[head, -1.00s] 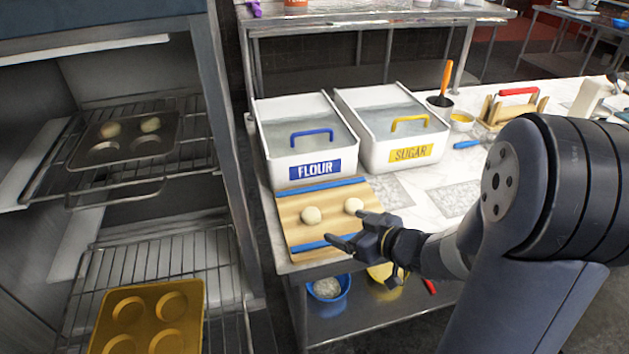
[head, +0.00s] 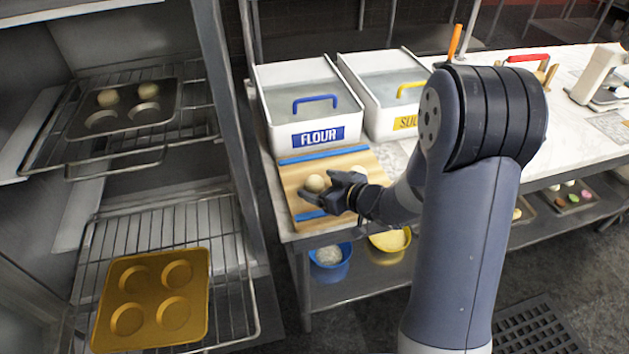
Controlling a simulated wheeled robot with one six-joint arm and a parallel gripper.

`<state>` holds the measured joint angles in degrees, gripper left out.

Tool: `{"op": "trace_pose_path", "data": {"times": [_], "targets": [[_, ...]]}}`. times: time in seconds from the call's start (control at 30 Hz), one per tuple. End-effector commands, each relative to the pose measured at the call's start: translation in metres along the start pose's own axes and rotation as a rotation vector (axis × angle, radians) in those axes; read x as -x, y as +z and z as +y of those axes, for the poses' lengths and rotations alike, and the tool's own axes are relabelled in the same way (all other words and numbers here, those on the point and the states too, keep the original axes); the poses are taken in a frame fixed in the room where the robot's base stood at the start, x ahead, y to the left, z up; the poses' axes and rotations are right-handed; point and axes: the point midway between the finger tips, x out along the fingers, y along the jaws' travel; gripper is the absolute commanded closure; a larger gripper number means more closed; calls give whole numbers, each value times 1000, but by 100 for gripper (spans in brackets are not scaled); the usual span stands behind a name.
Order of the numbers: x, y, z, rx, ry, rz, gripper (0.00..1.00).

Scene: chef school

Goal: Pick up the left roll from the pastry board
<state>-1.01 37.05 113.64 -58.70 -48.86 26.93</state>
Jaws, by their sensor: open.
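The pastry board (head: 294,177) is a wooden board with blue strips on its far and near edges, lying on the counter in front of the flour bin. The left roll (head: 315,183), a pale round piece of dough, sits on it. The right roll (head: 358,170) shows behind my gripper, partly hidden. My gripper (head: 318,188) is open over the board, with its fingers at the left roll, one on the far side and one on the near side in the picture. I cannot tell whether the fingers touch it.
The flour bin (head: 318,162) and sugar bin (head: 385,128) stand behind the board. At left an open rack holds a dark tray (head: 125,105) with two rolls and an empty golden tray (head: 152,300). Bowls (head: 330,265) sit on the shelf below.

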Motion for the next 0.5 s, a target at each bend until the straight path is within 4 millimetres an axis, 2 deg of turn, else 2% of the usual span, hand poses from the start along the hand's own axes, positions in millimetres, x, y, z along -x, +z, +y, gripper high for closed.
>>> {"op": "trace_pose_path", "data": {"times": [0.1, 0.33, 0.5], "targets": [[-9, 0, 0, 1, -1, -1, 20], [-10, 0, 0, 1, 1, -1, 20], [-10, 0, 0, 0, 1, -1, 33]]}}
